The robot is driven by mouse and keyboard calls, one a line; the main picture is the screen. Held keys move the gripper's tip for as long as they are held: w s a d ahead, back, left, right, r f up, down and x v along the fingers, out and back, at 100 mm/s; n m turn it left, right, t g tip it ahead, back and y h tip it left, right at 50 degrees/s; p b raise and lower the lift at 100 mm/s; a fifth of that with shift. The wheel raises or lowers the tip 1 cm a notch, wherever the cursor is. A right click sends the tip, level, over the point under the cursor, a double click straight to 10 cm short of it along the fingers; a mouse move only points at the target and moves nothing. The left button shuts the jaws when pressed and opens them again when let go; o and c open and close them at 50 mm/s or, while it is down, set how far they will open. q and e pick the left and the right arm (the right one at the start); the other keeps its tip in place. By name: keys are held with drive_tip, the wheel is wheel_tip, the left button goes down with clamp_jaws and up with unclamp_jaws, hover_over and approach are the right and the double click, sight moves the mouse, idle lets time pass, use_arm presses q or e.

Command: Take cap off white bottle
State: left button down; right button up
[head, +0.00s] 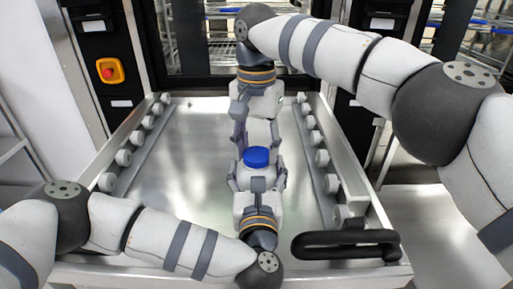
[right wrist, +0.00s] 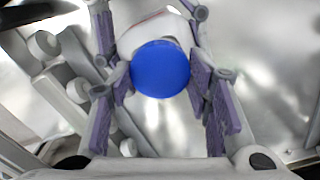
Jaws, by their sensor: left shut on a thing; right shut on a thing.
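The cap also shows large in the right wrist view (right wrist: 160,69). My left gripper (head: 257,177) comes from the near side and is shut on the bottle's body, which its fingers partly hide. My right gripper (head: 257,143) comes from the far side. Its purple-padded fingers are shut on the blue cap, one on each side. In the head view most of the bottle's body is hidden.
A shiny metal tray (head: 190,150) with rows of white rollers (head: 123,157) along both sides lies below and is otherwise clear. A black handle (head: 345,240) sits at its near right edge. A red button on a yellow plate (head: 109,71) is at the back left.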

sight(257, 153)
drive_tip(key=shift+r, duration=0.1)
idle(0.5)
drive_tip(key=shift+r, duration=1)
drive_tip(key=shift+r, duration=2)
use_arm(q)
drive_tip(key=shift+c, duration=0.8)
unclamp_jaws()
